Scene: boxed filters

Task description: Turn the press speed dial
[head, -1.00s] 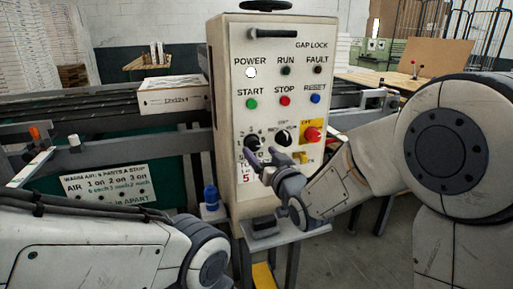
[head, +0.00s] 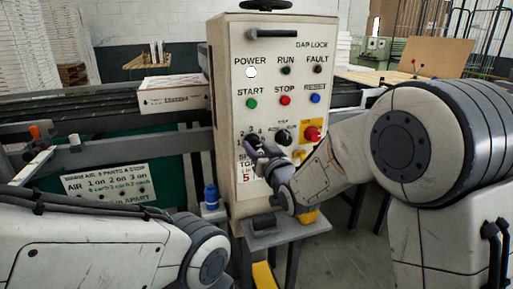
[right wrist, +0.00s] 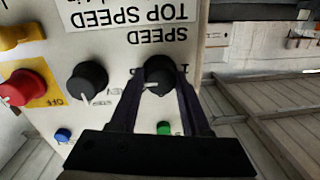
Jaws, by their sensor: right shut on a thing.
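The press speed dial (right wrist: 158,69) is a black round knob with a pale pointer mark, above the SPEED lettering on the control box (head: 228,110). In the right wrist view it shows upside down between the two fingertips. My right gripper (right wrist: 158,88) is shut on this dial, with one dark finger on each side. In the head view my right gripper (head: 258,151) reaches the panel from the lower right and hides most of the dial. My left arm lies at the lower left of the head view, but its gripper is not seen.
A second black selector knob (right wrist: 89,82) sits close beside the dial. Beyond it is a red knob (right wrist: 24,87) on a yellow plate. Coloured push buttons lie above in the head view. A blue bottle (head: 211,196) stands by the box. A carton (head: 174,94) rests on the conveyor.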

